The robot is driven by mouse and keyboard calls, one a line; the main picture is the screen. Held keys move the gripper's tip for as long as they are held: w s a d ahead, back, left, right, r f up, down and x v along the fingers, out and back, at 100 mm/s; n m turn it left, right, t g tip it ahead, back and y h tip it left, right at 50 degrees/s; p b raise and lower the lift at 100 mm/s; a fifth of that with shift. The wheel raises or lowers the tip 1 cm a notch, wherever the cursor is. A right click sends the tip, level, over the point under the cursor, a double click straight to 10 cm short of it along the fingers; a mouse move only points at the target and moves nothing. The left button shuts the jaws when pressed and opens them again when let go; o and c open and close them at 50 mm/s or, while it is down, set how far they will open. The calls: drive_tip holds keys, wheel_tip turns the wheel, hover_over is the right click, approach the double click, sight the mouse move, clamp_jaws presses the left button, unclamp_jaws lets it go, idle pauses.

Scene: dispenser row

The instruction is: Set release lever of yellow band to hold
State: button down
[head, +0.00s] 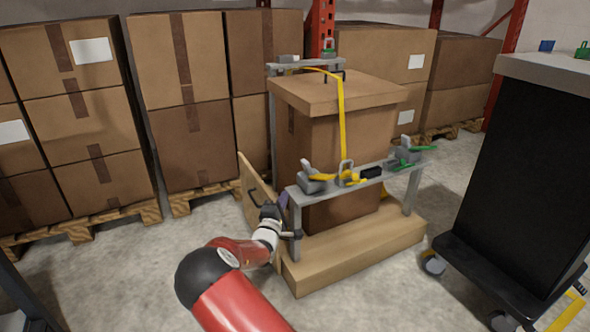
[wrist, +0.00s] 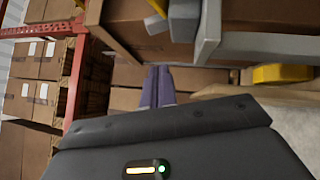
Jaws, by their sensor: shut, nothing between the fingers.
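The yellow band (head: 342,115) runs over the top of a tall cardboard box (head: 315,150) and down its front to a grey front rail (head: 345,183). At the rail's left end is a grey clamp (head: 310,180) with a raised light lever and a yellow strip beside it. I cannot tell which way the release lever is set. My gripper (head: 284,203) is low at the left end of the rail, below the clamp and apart from it. In the wrist view its purple fingers (wrist: 160,84) are together and hold nothing; the rail (wrist: 250,45) is at upper right.
A leaning board (head: 259,200) stands at the left of the wooden base (head: 350,253). A dark cart (head: 520,170) is at right. Stacked boxes (head: 85,110) line the back. Floor at front is clear.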

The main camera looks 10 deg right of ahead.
drive_tip(key=shift+w+a+f+n+t, duration=0.2)
drive_tip(key=shift+w+a+n+t, duration=0.15)
drive_tip(key=shift+a, duration=0.25)
approach(302, 163)
drive_tip(key=w+a, duration=0.1)
drive_tip(key=w, duration=0.3)
drive_tip(key=shift+w+d+r+p, duration=0.2)
drive_tip(key=shift+w+d, duration=0.1)
drive_tip(key=shift+d, duration=0.3)
drive_tip(key=shift+w+d+r+p, duration=0.1)
drive_tip(key=shift+w+d+r, duration=0.2)
drive_tip(key=shift+d, duration=0.35)
drive_tip(key=shift+w+d, duration=0.15)
drive_tip(key=shift+d, duration=0.25)
